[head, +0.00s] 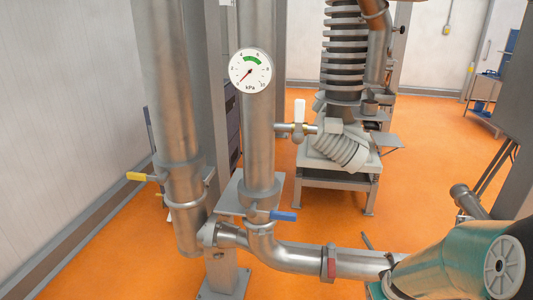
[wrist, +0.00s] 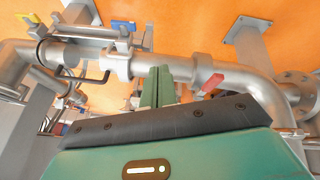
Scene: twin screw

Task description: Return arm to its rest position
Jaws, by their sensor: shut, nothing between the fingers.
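My gripper (wrist: 157,85) shows in the wrist view as two green fingers close together, with nothing between them. They stand beyond the dark edge of the green gripper body. Behind them runs a steel pipe (wrist: 178,65), with a red handle (wrist: 212,82) just to their right. I cannot tell how far apart the fingers and pipe are. In the head view, part of my teal arm (head: 455,268) is at the lower right, and my gripper is not visible there.
Vertical steel pipes (head: 180,110) stand at the left. One carries a round gauge (head: 250,71), its red needle near zero. Valves have yellow (head: 140,177), blue (head: 283,215) and white (head: 299,110) handles. A ribbed column (head: 343,60) stands behind. Orange floor (head: 430,150) is open at the right.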

